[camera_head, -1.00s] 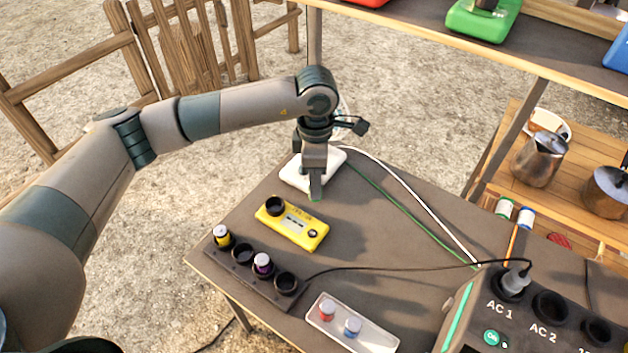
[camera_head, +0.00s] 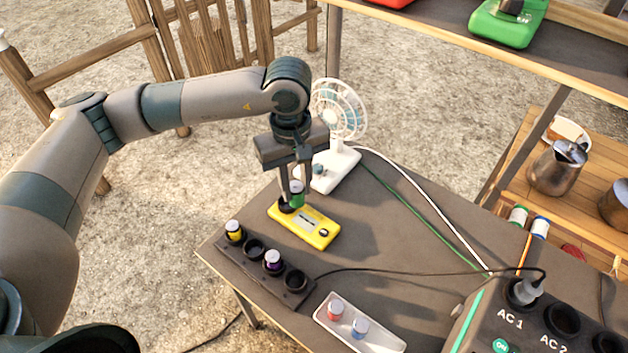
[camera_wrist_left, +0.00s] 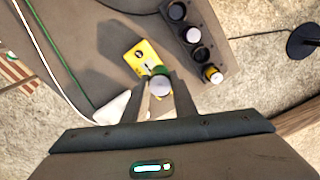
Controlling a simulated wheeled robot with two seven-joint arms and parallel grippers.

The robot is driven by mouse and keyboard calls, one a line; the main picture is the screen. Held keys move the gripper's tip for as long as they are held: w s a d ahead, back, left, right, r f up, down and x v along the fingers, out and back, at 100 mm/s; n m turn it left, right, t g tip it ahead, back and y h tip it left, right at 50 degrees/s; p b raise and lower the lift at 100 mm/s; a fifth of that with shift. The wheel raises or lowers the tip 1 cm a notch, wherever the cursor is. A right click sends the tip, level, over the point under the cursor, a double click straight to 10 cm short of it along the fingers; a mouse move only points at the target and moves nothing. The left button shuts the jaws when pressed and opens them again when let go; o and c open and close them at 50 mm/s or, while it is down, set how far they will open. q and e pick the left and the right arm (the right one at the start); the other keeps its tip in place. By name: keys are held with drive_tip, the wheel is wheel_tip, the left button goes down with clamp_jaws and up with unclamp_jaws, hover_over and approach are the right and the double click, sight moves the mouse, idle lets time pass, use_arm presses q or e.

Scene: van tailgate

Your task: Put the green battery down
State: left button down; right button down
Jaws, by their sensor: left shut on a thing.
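My left gripper (camera_head: 296,186) is shut on the green battery (camera_head: 297,200) and holds it upright at the socket end of the yellow device (camera_head: 316,229). The device's black socket (camera_head: 286,206) is partly covered by the battery and fingers. I cannot tell whether the battery's lower end is inside the socket or just above it. In the left wrist view the battery's pale top (camera_wrist_left: 159,86) sits between the fingertips, with the yellow device (camera_wrist_left: 142,60) just beyond. My right gripper is not in view.
A white fan (camera_head: 342,108) stands close behind the gripper. A black rack (camera_head: 226,249) with a yellow and a purple battery and two empty holes lies in front. A white tray (camera_head: 385,341) holds a red and a blue battery. A power station (camera_head: 480,335) stands at the right.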

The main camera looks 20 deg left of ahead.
use_arm(q)
drive_tip(key=s+a+r+m, duration=0.2)
drive_tip(key=s+a+m, duration=0.2)
drive_tip(key=m, duration=0.4)
drive_tip(key=shift+s+r, duration=0.2)
drive_tip(key=shift+s, duration=0.5)
drive_tip(key=shift+w+d, duration=0.1)
drive_tip(key=shift+d, duration=0.1)
